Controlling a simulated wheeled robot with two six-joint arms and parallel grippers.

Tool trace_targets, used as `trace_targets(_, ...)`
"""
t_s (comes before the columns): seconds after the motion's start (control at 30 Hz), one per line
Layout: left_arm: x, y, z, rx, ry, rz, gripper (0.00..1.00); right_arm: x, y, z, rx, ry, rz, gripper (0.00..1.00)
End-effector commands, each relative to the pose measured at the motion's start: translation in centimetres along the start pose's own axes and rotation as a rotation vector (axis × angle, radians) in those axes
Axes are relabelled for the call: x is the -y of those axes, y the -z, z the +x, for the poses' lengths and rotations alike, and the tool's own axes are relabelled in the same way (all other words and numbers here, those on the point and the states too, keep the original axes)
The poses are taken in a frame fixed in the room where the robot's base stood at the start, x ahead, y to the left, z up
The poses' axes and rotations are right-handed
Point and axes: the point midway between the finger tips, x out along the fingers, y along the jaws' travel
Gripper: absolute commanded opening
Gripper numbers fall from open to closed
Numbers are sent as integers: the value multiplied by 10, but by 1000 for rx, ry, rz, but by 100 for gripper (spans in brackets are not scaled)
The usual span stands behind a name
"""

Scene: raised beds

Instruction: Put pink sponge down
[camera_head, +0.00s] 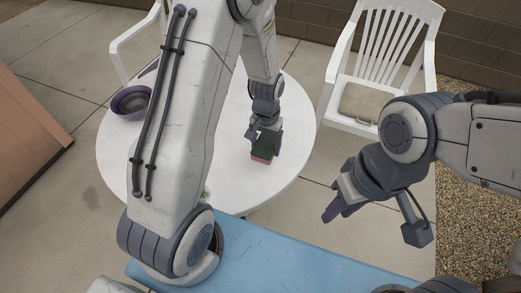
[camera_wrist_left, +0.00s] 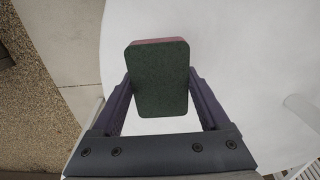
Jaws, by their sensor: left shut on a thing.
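The pink sponge (camera_head: 262,157) has a dark green face and a pink layer. My left gripper (camera_head: 266,140) is shut on it over the white round table. In the left wrist view the sponge (camera_wrist_left: 158,80) sits between the two fingers, green face toward the camera, with a pink strip along its far edge. I cannot tell whether it touches the tabletop (camera_head: 230,183). My right gripper (camera_head: 337,211) hangs off the table's right side, away from the sponge. I cannot tell whether its fingers are apart.
A purple bowl (camera_head: 131,102) stands at the table's left edge. A wooden raised bed (camera_head: 25,138) is at far left. The tabletop around the sponge is clear.

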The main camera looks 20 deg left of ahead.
Motion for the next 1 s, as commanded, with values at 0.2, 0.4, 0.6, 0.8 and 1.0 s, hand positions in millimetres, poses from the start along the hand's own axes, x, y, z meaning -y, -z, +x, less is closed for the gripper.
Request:
trace_targets(0.2, 23, 17, 17, 1, 0, 0, 9, 0, 0, -2, 0, 0, 0, 34)
trace_targets(0.4, 25, 17, 38, 5, 0, 2, 9, 0, 0, -3, 0, 0, 0, 34)
trace_targets(0.6, 25, 18, 59, 1, 0, 2, 9, 0, 0, -4, 0, 0, 0, 34)
trace_targets(0.8, 25, 19, 59, -1, 0, 2, 9, 0, 0, -4, 0, 0, 0, 34)
trace_targets(1.0, 25, 19, 62, -1, 0, 2, 86, 0, 0, -2, 0, 0, 0, 34)
